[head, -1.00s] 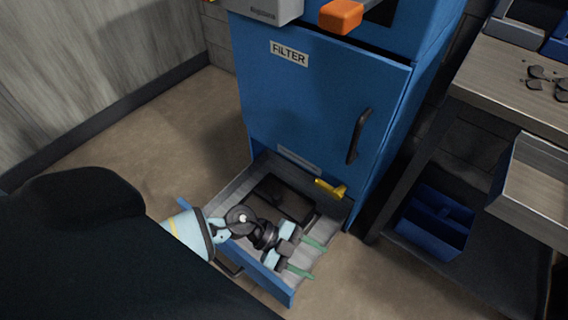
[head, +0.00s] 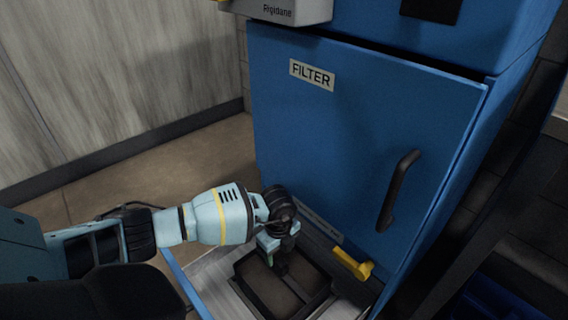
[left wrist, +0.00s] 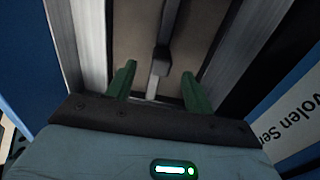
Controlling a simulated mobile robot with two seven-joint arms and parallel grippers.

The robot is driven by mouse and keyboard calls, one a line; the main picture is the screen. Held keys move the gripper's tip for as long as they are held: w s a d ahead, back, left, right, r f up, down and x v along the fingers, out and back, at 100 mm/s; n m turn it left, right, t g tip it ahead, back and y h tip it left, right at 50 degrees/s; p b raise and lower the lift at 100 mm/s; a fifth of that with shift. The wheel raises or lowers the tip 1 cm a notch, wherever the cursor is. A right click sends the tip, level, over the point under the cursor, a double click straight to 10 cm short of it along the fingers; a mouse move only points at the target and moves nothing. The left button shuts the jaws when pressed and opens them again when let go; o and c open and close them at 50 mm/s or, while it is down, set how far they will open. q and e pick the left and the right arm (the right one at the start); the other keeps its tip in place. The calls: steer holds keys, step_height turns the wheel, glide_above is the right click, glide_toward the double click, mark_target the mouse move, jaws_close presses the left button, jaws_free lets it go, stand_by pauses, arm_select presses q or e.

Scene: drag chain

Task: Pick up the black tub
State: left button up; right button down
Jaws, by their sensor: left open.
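The black tub (head: 318,287) lies in the pulled-out drawer at the bottom of the blue cabinet. It has a dark rim, a brownish inside and a bar across its middle. My left gripper (head: 281,258) is over the tub, pointing down, and hides part of its far side. In the left wrist view, the open green fingers of my left gripper (left wrist: 158,84) stand on either side of the tub's middle bar (left wrist: 160,63). I cannot tell whether they touch it. My right gripper is not in view.
The drawer (head: 215,277) has pale metal walls close around the tub. A yellow piece (head: 350,264) is at the drawer's right. The blue cabinet door (head: 350,140), labelled FILTER, rises just behind my gripper. Open floor (head: 190,165) lies to the left.

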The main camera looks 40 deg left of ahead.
mark_target(282, 262)
arm_select(q)
steer(key=shift+d+f+b, duration=0.1)
steer(key=shift+f+b, duration=0.45)
steer(key=shift+f, duration=0.8)
steer(key=f+b, duration=0.2)
steer(key=f, duration=0.1)
steer(key=f+b, duration=0.1)
steer(key=shift+w+d+f, duration=0.15)
steer(key=shift+d+f, duration=0.15)
steer(key=shift+f, duration=0.3)
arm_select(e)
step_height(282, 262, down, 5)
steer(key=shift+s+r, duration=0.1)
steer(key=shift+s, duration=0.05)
arm_select(q)
steer(key=shift+r, duration=0.1)
steer(key=shift+c, duration=0.3)
jaws_close()
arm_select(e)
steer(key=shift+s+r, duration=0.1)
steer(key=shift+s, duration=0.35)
